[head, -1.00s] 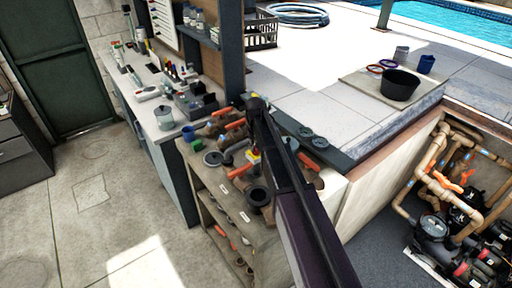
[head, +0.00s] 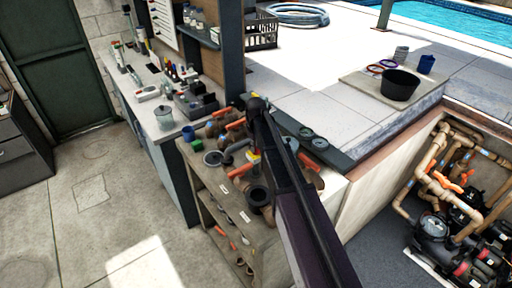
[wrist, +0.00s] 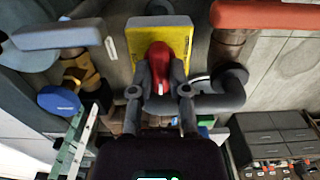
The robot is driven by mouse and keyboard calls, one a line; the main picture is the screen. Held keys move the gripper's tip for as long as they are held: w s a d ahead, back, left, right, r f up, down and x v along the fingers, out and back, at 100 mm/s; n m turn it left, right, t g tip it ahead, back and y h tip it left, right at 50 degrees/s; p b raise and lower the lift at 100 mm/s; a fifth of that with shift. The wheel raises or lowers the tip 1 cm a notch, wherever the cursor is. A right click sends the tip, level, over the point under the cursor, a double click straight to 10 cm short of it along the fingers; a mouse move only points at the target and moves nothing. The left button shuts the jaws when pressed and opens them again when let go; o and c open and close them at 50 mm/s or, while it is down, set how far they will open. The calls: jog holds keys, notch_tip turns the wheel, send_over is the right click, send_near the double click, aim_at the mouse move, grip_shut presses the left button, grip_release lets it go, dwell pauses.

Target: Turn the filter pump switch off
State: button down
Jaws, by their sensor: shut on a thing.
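The filter pump switch is a red rotary knob (wrist: 159,58) on a yellow plate (wrist: 182,40) in the wrist view. My gripper (wrist: 162,80) is shut on the red knob, with one grey finger on either side of it. A thin white mark shows low on the knob between the fingers. In the head view a small yellow patch of the plate (head: 255,155) shows beside my arm, above the cluttered bench. My arm hides the knob and fingers there.
Grey and brown pipes and orange handles (head: 240,171) crowd the shelf bench (head: 197,176). A blue cap (wrist: 60,101) and a red-orange bar (wrist: 265,15) flank the switch. Brown pipes and pumps (head: 433,228) fill the pit at right. Open floor lies at left.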

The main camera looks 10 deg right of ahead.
jog(key=c, duration=0.6)
grip_release()
jog(key=shift+m, duration=0.6)
